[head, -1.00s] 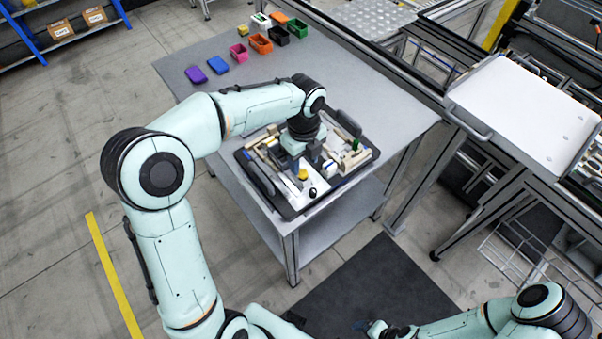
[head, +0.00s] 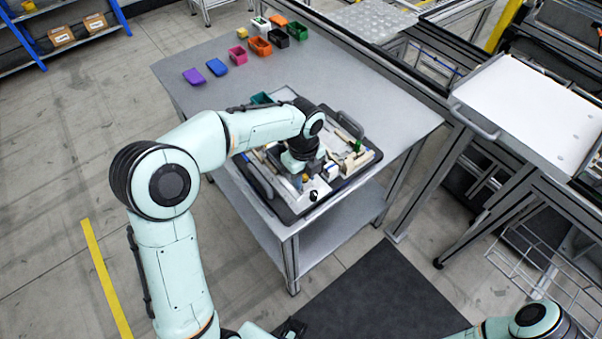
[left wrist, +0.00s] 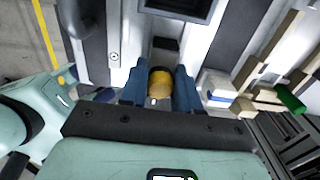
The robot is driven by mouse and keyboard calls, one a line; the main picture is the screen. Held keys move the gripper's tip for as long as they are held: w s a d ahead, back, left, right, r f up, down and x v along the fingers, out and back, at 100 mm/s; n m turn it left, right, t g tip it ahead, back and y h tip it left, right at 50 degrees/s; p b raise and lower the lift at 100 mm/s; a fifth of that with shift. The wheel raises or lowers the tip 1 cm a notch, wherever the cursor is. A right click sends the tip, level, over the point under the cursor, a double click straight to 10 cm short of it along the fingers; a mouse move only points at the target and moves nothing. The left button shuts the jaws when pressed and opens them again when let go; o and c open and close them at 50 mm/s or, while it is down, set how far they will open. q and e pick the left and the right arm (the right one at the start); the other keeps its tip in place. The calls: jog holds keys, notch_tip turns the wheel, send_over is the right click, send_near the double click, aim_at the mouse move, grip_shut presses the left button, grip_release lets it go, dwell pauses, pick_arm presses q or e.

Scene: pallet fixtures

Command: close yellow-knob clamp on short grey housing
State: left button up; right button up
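The yellow knob (left wrist: 160,84) shows in the left wrist view between the two blue fingers of my left gripper (left wrist: 160,88). A dark grey square-rimmed part (left wrist: 180,8), perhaps the short grey housing, is cut off at the top of the wrist view. The clamp's lever position is hidden. My right gripper is out of view.
The tray lies on a grey table (head: 205,100). A black knob (head: 314,195) stands near the yellow one. Cream blocks and a green piece (head: 358,145) are at the right. Coloured bins (head: 260,45) stand at the back, and a teal bin (head: 262,98) is behind my arm.

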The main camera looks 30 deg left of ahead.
pick_arm(q)
jog(key=shift+w+a, duration=0.1)
jog(key=shift+a, duration=0.05)
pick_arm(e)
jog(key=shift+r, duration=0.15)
pick_arm(q)
jog(key=shift+w+a+p, duration=0.2)
jog(key=shift+a+p, duration=0.15)
jog(key=shift+a, duration=0.15)
jog(key=shift+w+a+p, duration=0.2)
jog(key=shift+a+p, duration=0.15)
jog(key=shift+a, duration=0.15)
jog(key=o, duration=0.8)
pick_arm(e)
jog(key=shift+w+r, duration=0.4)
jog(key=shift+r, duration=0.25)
pick_arm(q)
jog(key=shift+r, duration=0.1)
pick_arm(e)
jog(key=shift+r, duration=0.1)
pick_arm(q)
jog(key=shift+r+p, duration=1.4)
jog(key=shift+r, duration=0.9)
jog(key=shift+r+p, duration=0.9)
jog(key=shift+r, duration=0.75)
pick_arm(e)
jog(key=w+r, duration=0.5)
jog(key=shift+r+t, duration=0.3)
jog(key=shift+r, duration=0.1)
